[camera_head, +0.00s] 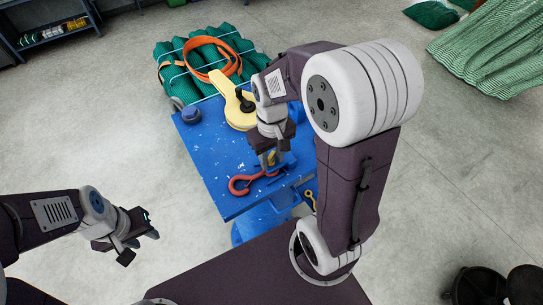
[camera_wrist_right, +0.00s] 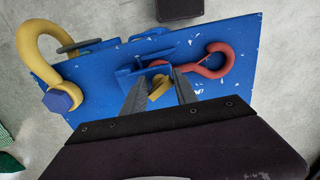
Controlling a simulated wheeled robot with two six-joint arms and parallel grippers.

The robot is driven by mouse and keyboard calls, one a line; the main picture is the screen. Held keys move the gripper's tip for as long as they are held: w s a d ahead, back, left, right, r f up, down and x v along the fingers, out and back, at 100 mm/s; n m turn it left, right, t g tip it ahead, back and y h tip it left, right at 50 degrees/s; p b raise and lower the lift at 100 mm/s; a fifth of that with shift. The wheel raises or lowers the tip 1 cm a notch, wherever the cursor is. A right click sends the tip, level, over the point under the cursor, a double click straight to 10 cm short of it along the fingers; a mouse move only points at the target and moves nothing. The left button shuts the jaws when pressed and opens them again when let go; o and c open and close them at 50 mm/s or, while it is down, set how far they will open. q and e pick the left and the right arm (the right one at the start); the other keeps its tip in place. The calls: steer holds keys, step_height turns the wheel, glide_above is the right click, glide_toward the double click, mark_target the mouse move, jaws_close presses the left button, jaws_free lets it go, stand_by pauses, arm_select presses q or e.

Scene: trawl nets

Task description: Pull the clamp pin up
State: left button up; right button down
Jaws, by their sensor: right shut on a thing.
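My right gripper (camera_head: 270,164) is over the blue bench, low beside a red hook (camera_head: 238,185). In the right wrist view its two fingers (camera_wrist_right: 160,90) are on either side of a small yellow ring-shaped part (camera_wrist_right: 158,86), which looks like the clamp pin's handle. The gripper is shut on it. A blue clamp bracket (camera_wrist_right: 128,76) is just beyond the fingers, with the red hook (camera_wrist_right: 222,68) to its right. The pin's shaft is hidden. My left gripper (camera_head: 140,244) is open and empty, left of the bench, over the floor.
Green net rolls (camera_head: 170,75) with an orange strap (camera_head: 215,77) lie behind. A striped green net (camera_head: 490,50) lies back right. Floor at left is clear.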

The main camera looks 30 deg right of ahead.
steer(key=shift+w+r, duration=0.1)
steer(key=shift+w, duration=0.15)
step_height(320, 180, up, 4)
steer(key=p, duration=0.3)
steer(key=shift+f, duration=0.25)
steer(key=c, duration=1.2)
jaws_free()
steer(key=shift+c, duration=0.2)
steer(key=shift+w+d+f, duration=0.1)
steer(key=shift+w+f, duration=0.1)
steer(key=shift+w, duration=0.2)
steer(key=shift+w+r, duration=0.1)
steer(key=shift+r, duration=0.1)
step_height(320, 180, up, 9)
steer(key=b, duration=0.1)
steer(key=shift+f+b, duration=0.2)
steer(key=shift+b, duration=0.15)
steer(key=shift+s, duration=0.2)
